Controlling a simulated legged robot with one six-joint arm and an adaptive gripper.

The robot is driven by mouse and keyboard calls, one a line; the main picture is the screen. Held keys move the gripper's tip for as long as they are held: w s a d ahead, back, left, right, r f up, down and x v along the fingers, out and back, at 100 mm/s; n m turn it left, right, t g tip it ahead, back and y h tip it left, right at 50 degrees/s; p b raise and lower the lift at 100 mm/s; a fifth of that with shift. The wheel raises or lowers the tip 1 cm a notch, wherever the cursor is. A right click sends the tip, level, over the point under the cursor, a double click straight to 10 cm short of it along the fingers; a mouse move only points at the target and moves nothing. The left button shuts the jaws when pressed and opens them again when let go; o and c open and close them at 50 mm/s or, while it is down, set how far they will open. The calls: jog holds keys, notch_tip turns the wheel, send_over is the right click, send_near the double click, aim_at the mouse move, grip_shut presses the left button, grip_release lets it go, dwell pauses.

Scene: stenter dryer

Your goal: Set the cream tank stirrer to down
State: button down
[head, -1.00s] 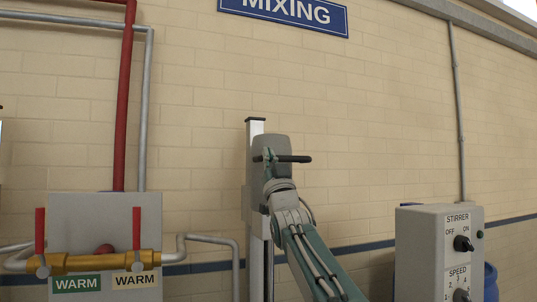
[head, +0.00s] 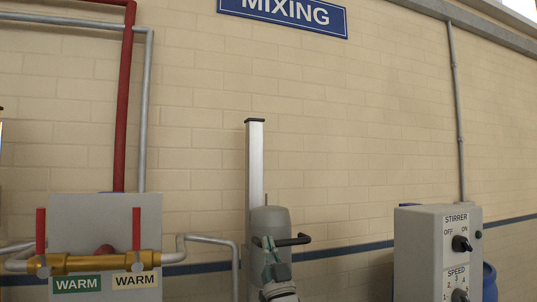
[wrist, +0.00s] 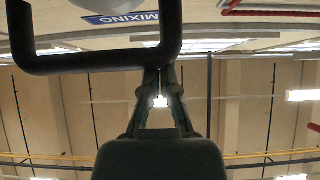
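The stirrer is a grey motor head (head: 271,218) on an upright pale column (head: 256,160) against the wall. It sits low in view, with bare column above it. A black U-shaped handle (head: 294,241) sticks out of its front; it fills the upper left of the wrist view (wrist: 90,62). My gripper (head: 270,243) is at the left part of the handle in the head view. In the wrist view its fingers (wrist: 161,72) draw close together at the handle's corner and appear shut on it. The exact contact is partly hidden. The cream tank is not in view.
A grey control box (head: 432,250) with STIRRER and SPEED knobs stands at the right. A brass valve pipe (head: 95,262) with red levers and WARM labels is at the left. A MIXING sign (head: 290,14) hangs above. The wall between is clear.

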notch_tip(320, 180, down, 10)
jog(key=shift+w, duration=0.25)
dwell(0.3)
jog(key=s+d+f+m+g+h, duration=0.2)
jog(key=s+d+f+g+h, duration=0.15)
jog(key=s+d, duration=0.3)
jog(key=s+d+f+m+g+h, duration=0.1)
jog(key=s+d+f+g+h, duration=0.1)
jog(key=s+d+g+h, duration=0.5)
jog(key=s+d+f+g, duration=0.1)
jog(key=s+f+g, duration=0.2)
jog(key=s, duration=0.6)
jog(key=s+d+f+m+g, duration=0.1)
jog(key=s+d+f+g, duration=0.1)
jog(key=s+f, duration=0.4)
jog(key=s+d+f+g, duration=0.2)
jog(key=s+f+g, duration=0.2)
jog(key=s, duration=0.8)
jog(key=shift+s+f+m+g, duration=0.3)
jog(key=shift+g, duration=0.05)
